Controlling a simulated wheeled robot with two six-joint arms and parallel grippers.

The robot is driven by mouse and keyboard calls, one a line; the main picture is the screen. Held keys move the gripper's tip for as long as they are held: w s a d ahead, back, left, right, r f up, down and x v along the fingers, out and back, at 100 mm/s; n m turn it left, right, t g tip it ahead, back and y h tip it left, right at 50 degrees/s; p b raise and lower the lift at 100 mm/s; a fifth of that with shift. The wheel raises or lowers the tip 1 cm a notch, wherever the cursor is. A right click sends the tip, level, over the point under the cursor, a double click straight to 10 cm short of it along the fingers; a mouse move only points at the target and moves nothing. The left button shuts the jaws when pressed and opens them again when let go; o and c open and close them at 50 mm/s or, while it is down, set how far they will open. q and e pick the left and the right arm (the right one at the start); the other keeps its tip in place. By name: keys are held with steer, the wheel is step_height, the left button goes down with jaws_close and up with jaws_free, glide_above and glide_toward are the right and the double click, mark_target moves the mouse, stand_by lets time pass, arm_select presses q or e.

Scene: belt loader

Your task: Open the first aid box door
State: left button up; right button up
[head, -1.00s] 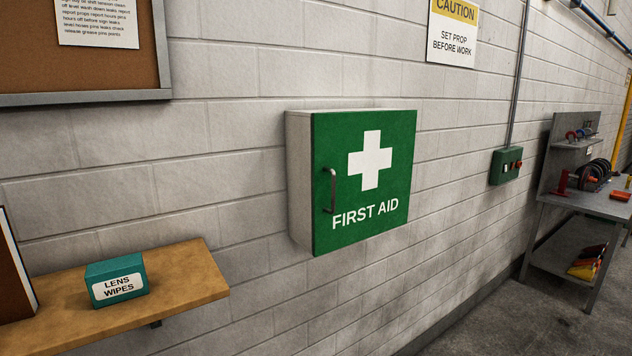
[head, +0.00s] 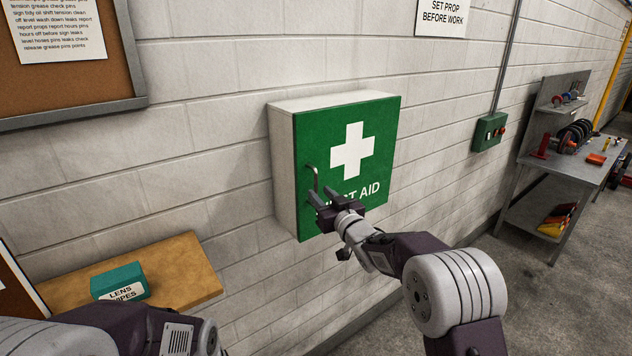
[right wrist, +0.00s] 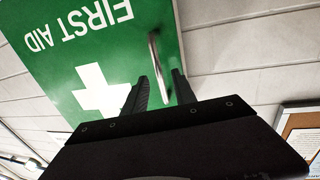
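The first aid box (head: 284,165) hangs on the wall, with its green door (head: 380,130) shut. A grey bar handle (head: 314,178) stands upright at the door's left edge. My right gripper (head: 322,196) is at the door's lower left, its fingertips by the handle's lower end. In the right wrist view, the door (right wrist: 70,65) appears upside down. The two dark fingers (right wrist: 160,88) are spread apart, with the handle (right wrist: 154,58) showing in the gap between them. I cannot tell whether they touch it. My left arm shows at the lower left, its gripper out of view.
A wooden shelf (head: 190,270) with a teal lens wipes box (head: 118,281) is at the lower left. A notice board (head: 125,55) hangs above it. A green switch box (head: 488,132) and a grey workbench (head: 582,172) are to the right. The floor before the bench is clear.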

mark_target(316, 189)
steer(key=p+x, duration=0.1)
steer(key=x, duration=0.3)
steer(key=shift+w, duration=0.15)
steer(key=shift+c, duration=0.6)
jaws_close()
stand_by(0.7)
